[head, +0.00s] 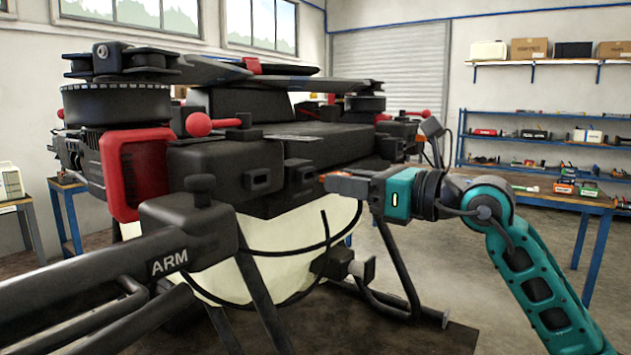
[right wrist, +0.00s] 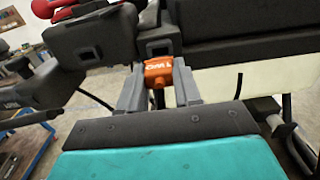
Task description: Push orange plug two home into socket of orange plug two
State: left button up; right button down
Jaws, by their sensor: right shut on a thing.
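My right gripper (head: 346,183) comes in from the right at the drone's front side. The fingers stand on either side of the plug. Just beyond the plug is a dark box-shaped socket (right wrist: 159,46) on the drone's body. The plug is lined up roughly with it; I cannot tell whether its tip touches or enters the socket. In the head view the gripper hides most of the plug. My left gripper is not in view.
The drone (head: 225,165) fills the left and middle, with a black arm marked ARM and a pale tank (head: 290,250) below. Another socket (right wrist: 88,54) sits left of the plug. Black cables hang in front of the tank. A workbench (head: 540,190) stands behind right.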

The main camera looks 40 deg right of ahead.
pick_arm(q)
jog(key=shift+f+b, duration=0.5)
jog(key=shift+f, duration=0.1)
pick_arm(e)
jog(key=shift+v, duration=1.05)
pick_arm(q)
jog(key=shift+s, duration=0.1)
pick_arm(e)
jog(key=shift+a, duration=0.1)
